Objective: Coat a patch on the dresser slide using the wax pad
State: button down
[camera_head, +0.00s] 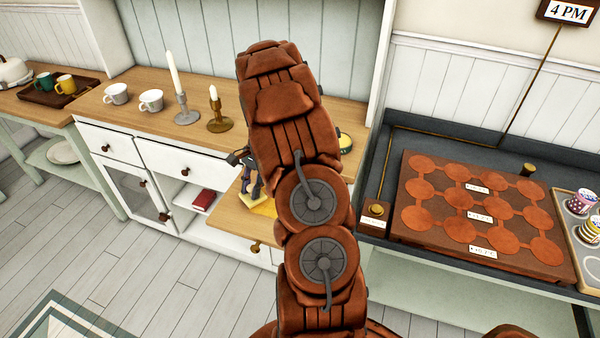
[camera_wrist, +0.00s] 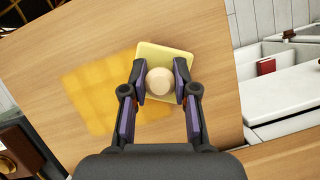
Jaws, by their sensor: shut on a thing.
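The dresser slide is a pale wooden board (camera_wrist: 215,35) pulled out from the white dresser; in the head view (camera_head: 228,212) my arm hides part of it. The wax pad (camera_wrist: 178,53) is a pale yellow square with a round cream knob. My gripper (camera_wrist: 160,78) is shut on the knob, one finger on each side. The pad looks flat against the board; any small gap cannot be told. A translucent amber patch (camera_wrist: 90,95) with uneven darker and lighter squares lies left of the pad and reaches its edge. My gripper (camera_head: 252,182) also shows in the head view.
On the dresser top (camera_head: 140,95) stand two white cups (camera_head: 150,100) and two candlesticks (camera_head: 219,123); a yellow-topped tin (camera_head: 345,141) is partly behind my arm. A red book (camera_head: 203,199) lies in the open compartment below. A brown board with discs (camera_head: 470,240) stands right.

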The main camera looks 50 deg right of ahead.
jog(key=shift+r, duration=0.8)
jog(key=shift+r+p, duration=0.3)
jog(key=shift+r, duration=0.4)
jog(key=shift+r+p, duration=0.5)
jog(key=shift+r, duration=1.4)
jog(key=shift+a, duration=0.1)
